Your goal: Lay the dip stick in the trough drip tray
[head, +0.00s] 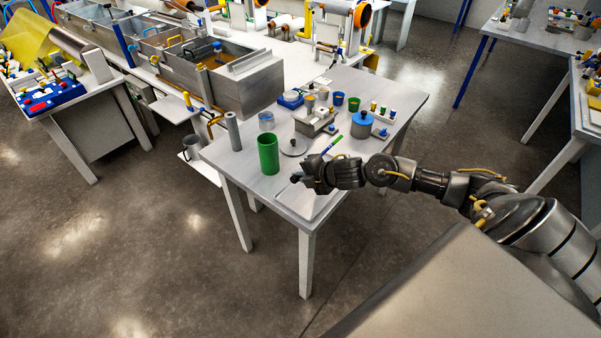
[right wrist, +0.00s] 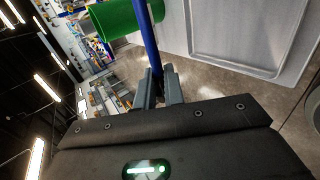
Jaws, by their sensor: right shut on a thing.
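My right gripper (head: 312,177) is shut on the dip stick (head: 332,144), a thin blue stick with a green end, over the front corner of the white table. In the right wrist view the blue stick (right wrist: 149,40) runs up from between the fingers (right wrist: 160,88). A flat grey rimmed tray (head: 311,207) lies on the table corner beneath the gripper; its rim shows in the right wrist view (right wrist: 192,40). A shelf-like tray (head: 176,109) sits in front of the metal trough (head: 228,83). I cannot tell which is the trough drip tray. My left gripper is not in view.
A green cylinder (head: 268,154) stands left of my right gripper, beside a grey cylinder (head: 233,131). Open floor lies left of the table.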

